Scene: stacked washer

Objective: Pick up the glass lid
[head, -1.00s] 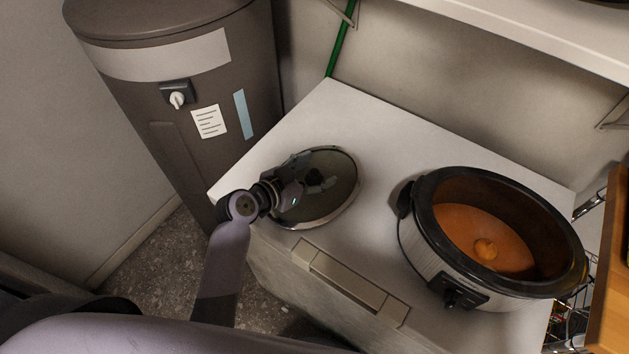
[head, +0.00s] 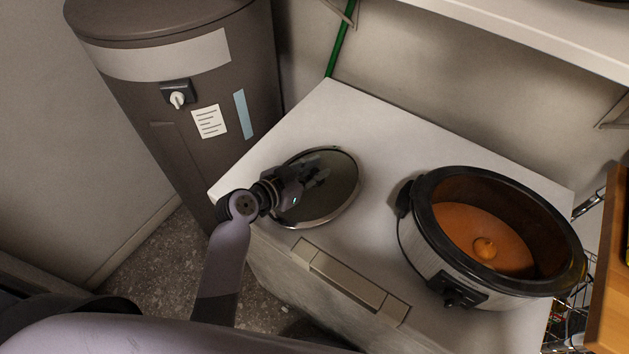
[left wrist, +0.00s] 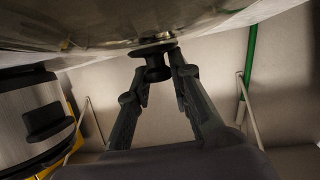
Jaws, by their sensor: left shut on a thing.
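In the left wrist view the lid (left wrist: 110,22) fills the top of the picture. The dark knob (left wrist: 154,66) sits between the fingertips of my left gripper (left wrist: 160,76). My right gripper is not in view.
A slow cooker (head: 425,248) with orange contents stands right of the lid on the white top (head: 335,105). A grey water heater (head: 190,75) stands behind at the left. A shelf (head: 540,35) overhangs the back right. A wooden surface (head: 612,270) is at the right edge.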

